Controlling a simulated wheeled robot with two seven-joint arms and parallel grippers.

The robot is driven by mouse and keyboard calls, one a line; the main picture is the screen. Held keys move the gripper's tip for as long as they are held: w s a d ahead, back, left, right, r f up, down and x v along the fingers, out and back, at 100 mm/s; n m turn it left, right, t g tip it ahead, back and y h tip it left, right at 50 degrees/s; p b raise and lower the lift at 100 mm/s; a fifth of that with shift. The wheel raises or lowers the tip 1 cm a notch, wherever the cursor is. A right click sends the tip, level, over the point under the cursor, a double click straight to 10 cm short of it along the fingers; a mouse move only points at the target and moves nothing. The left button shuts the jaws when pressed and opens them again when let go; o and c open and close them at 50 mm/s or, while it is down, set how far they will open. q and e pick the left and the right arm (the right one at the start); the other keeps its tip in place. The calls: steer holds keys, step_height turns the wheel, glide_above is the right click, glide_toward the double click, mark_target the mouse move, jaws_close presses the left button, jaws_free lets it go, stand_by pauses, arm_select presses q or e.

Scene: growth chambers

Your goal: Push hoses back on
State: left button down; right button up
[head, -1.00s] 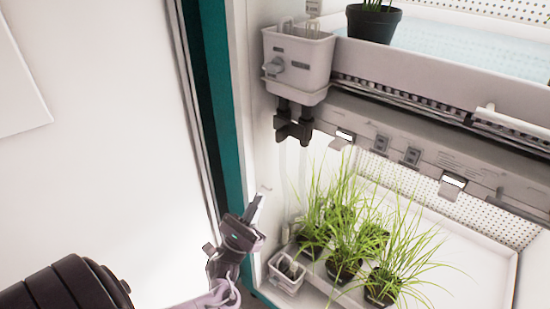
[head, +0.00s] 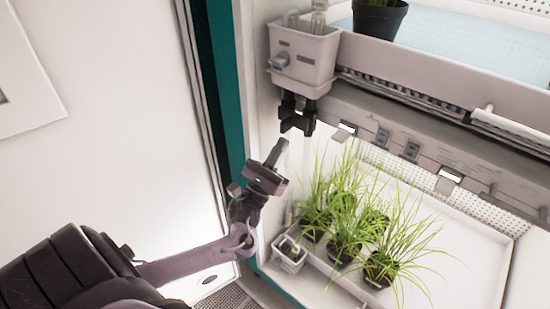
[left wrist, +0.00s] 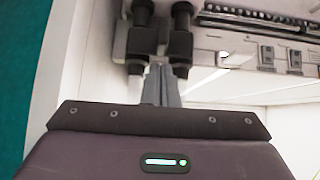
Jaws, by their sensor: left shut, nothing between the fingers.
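A white box (head: 303,58) hangs at the upper left corner of the chamber, with two black hose fittings (head: 298,116) below it. The fittings also show in the left wrist view (left wrist: 181,45), side by side at the top. A pale, faint strip (left wrist: 135,88), perhaps a hose, shows below the left fitting in that view. I cannot tell whether any hose is seated. My left gripper (head: 279,150) is shut and empty, pointing up just below the fittings. Its fingers (left wrist: 162,82) hide part of the area under them. My right gripper is out of view.
Several potted grass plants (head: 345,248) stand on the lower tray, right of my left arm. A small white container (head: 289,255) stands at the tray's left corner. The teal door edge (head: 228,110) rises just left. A shelf edge (head: 420,90) runs rightward.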

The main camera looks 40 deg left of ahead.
mark_target(280, 129)
arm_select(q)
steer(key=shift+r+h, duration=0.3)
steer(key=shift+r, duration=0.35)
step_height(280, 129, up, 4)
steer(key=p, duration=0.4)
steer(key=shift+r, duration=0.2)
steer(key=shift+a, duration=0.1)
